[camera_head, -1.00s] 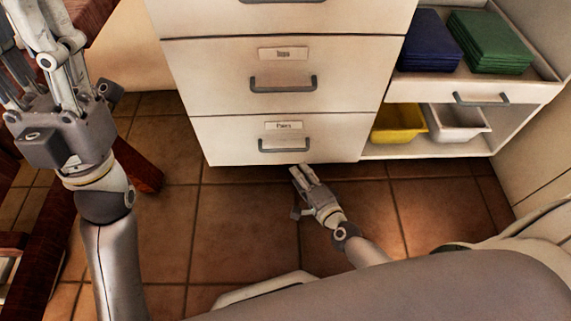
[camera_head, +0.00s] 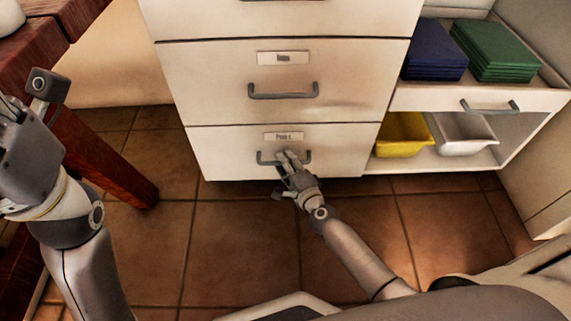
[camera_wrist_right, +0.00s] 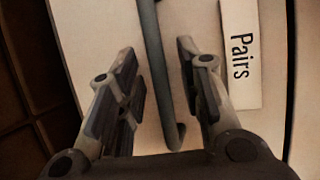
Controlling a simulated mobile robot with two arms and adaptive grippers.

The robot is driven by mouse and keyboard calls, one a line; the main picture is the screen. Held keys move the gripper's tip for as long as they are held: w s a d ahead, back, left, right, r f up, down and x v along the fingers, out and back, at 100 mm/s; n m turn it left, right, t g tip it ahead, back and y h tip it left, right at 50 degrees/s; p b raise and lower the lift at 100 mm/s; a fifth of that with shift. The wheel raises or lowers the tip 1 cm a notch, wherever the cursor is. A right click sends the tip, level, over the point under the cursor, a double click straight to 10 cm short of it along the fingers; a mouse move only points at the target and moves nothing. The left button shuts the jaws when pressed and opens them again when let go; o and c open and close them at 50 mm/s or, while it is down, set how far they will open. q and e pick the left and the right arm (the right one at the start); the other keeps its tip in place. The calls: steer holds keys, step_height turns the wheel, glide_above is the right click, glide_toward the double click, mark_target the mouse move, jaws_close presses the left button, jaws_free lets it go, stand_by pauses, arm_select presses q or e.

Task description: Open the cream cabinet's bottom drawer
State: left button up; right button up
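The cream cabinet's bottom drawer (camera_head: 225,150) is shut, its front in line with the drawer above. My right gripper (camera_head: 288,156) is at this handle. In the right wrist view its two fingers (camera_wrist_right: 160,90) stand apart, one on each side of the handle bar (camera_wrist_right: 158,70), with gaps between fingers and bar. My left gripper (camera_head: 22,112) is at the left edge, partly cut off; its fingertips are not clear.
Drawers with handles (camera_head: 284,91) are above. To the right, an open shelf holds blue (camera_head: 436,50) and green (camera_head: 494,50) stacks, with yellow (camera_head: 403,135) and white (camera_head: 461,134) bins below. A dark red wooden leg (camera_head: 105,165) stands at left. Tiled floor before the cabinet is free.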

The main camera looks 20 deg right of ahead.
steer(key=shift+w, duration=0.3)
jaws_close()
steer(key=shift+s+f, duration=0.1)
